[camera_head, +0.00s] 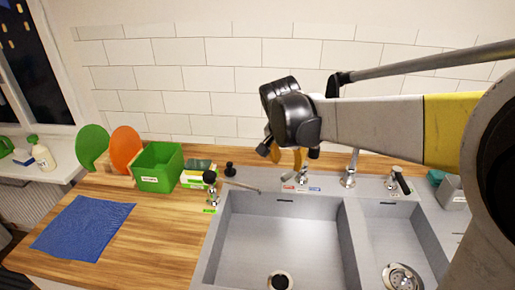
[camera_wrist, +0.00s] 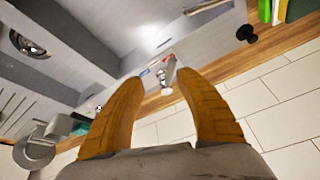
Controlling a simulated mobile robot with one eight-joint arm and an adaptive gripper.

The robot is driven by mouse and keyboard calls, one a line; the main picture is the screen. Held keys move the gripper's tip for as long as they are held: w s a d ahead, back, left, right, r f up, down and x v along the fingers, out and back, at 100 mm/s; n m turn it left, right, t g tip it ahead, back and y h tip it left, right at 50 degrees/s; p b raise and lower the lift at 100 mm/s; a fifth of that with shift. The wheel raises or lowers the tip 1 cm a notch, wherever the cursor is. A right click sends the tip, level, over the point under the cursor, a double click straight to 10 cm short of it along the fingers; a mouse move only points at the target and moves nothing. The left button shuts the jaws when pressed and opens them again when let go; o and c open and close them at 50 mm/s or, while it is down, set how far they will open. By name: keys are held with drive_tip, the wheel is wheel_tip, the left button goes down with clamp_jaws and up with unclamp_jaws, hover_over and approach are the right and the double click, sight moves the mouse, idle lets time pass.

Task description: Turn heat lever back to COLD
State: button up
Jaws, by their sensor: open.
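The heat lever (camera_head: 302,176) is a small metal fitting on the sink's back ledge, with small red and blue labels beside its base. In the wrist view the lever (camera_wrist: 169,72) shows between and just beyond my two orange fingertips, with the blue label (camera_wrist: 145,72) to its left and the red label (camera_wrist: 169,57) near its top. My gripper (camera_head: 286,156) is open and empty, pointing down above and behind the lever in the head view. I see no finger clearly touching the lever. Its exact turn angle is too small to tell.
The tall faucet (camera_head: 350,168) and a black-handled tap (camera_head: 400,180) stand to the right. The green bin (camera_head: 158,168) sits on the wooden counter. The tiled wall (camera_head: 230,80) is close behind.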

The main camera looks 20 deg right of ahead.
sight(288, 174)
drive_tip(key=w+d+f+m+b, duration=0.1)
drive_tip(key=w+f, duration=0.2)
drive_tip(key=f, duration=0.1)
drive_tip(key=w+d+f+m+b, duration=0.1)
drive_tip(key=w+d+f, duration=0.1)
drive_tip(key=f, duration=0.3)
drive_tip(key=w+d+f+m+g+h+b, duration=0.1)
drive_tip(key=w+d+f, duration=0.1)
drive_tip(key=w+f, duration=0.2)
drive_tip(key=shift+w+d+f, duration=0.15)
drive_tip(key=shift+w+f, duration=0.15)
drive_tip(key=shift+f, duration=0.25)
clamp_jaws()
